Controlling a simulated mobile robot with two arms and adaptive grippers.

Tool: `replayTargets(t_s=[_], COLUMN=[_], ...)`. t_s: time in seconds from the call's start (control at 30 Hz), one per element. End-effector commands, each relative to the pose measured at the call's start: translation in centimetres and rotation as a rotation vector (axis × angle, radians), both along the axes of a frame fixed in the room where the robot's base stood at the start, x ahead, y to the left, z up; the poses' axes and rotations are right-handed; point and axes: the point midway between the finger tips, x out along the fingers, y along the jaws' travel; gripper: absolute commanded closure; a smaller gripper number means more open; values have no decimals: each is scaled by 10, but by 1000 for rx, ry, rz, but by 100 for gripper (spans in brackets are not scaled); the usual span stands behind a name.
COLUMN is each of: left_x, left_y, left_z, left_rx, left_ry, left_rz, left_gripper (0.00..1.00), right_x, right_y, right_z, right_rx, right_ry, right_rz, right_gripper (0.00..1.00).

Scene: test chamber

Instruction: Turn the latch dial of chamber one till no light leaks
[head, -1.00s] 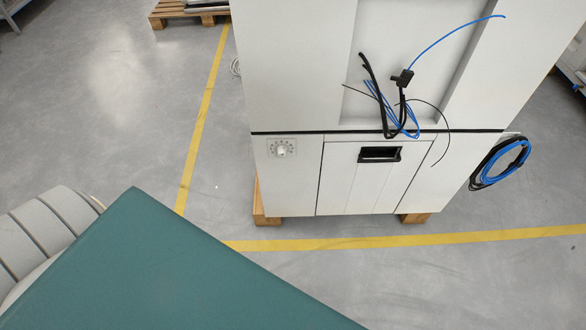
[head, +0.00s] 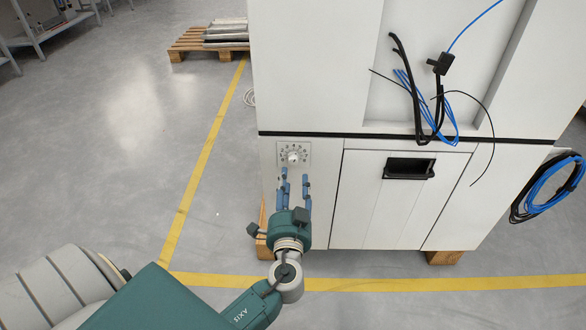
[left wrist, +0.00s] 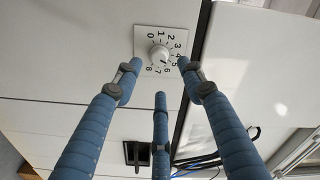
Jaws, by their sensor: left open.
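The latch dial (head: 294,156) is a white round knob on a square numbered plate, low on the left of the white chamber's front. In the left wrist view the dial (left wrist: 159,54) shows numbers 0 to 8 around the knob; its exact setting is too small to tell. My left gripper (head: 295,178) is just below the dial in the head view, blue fingers pointing at it. In the left wrist view the open fingers (left wrist: 158,76) are spread around its line, with nothing between them; they appear apart from the knob. My right gripper is not in view.
A panel with a black recessed handle (head: 408,168) is right of the dial. Black and blue cables (head: 432,110) hang above it, and a cable coil (head: 548,187) hangs at the right side. The chamber stands on wooden blocks (head: 444,257). Floor (head: 110,150) at left is clear.

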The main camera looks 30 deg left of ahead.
Motion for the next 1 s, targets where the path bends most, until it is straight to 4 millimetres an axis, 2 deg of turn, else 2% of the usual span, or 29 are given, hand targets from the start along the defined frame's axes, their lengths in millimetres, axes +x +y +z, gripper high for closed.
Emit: replayTargets(t_s=[0.1,0.3,0.5,0.77,0.97,1.0], left_x=[22,47,57,58,58,58], left_y=[13,29,35,36,35,35], left_z=[1,0,-1,-1,-1,-1], left_rx=[3,1,-2,-2,-2,-2], left_ry=[-1,1,3,3,3,3], left_rz=[0,0,-1,-1,-1,-1], left_gripper=[60,60,60,60,99,100], right_x=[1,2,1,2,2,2], right_y=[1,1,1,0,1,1], right_z=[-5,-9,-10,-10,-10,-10], right_rx=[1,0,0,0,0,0], right_ry=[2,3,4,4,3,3], right_rz=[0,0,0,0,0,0], right_gripper=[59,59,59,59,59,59])
